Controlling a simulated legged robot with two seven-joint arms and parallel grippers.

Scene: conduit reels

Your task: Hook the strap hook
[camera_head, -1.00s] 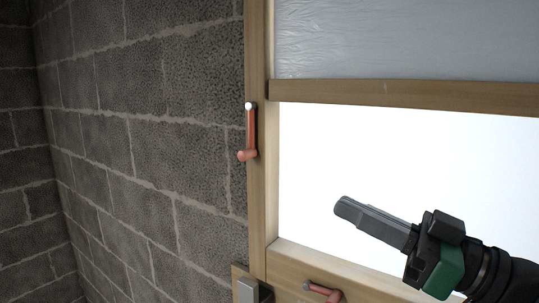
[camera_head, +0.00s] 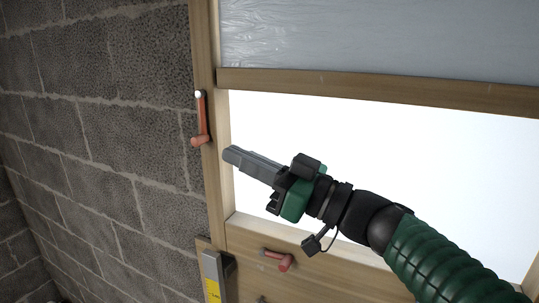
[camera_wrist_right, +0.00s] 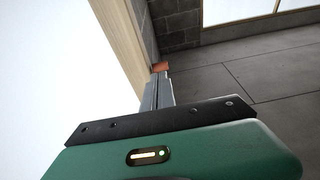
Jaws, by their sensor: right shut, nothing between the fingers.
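A red-orange hook-like piece (camera_head: 202,122) with a white round top end and a short lower end turned left is on the upright wooden post (camera_head: 206,55). I cannot tell for sure whether it is the strap hook; no strap shows. My right gripper (camera_head: 231,155) is shut and empty, its fingertips a little below and right of that piece, apart from it in the head view. In the right wrist view, an orange piece (camera_wrist_right: 161,67) shows just beyond the fingertips (camera_wrist_right: 161,76); I cannot tell if they touch. My left gripper is not in view.
A similar red piece (camera_head: 279,259) is on the lower wooden panel (camera_head: 325,275). A grey box with a yellow label (camera_head: 212,275) sits left of it. A block wall (camera_head: 100,130) stands left of the post. A bright white opening (camera_head: 400,150) lies behind my right arm.

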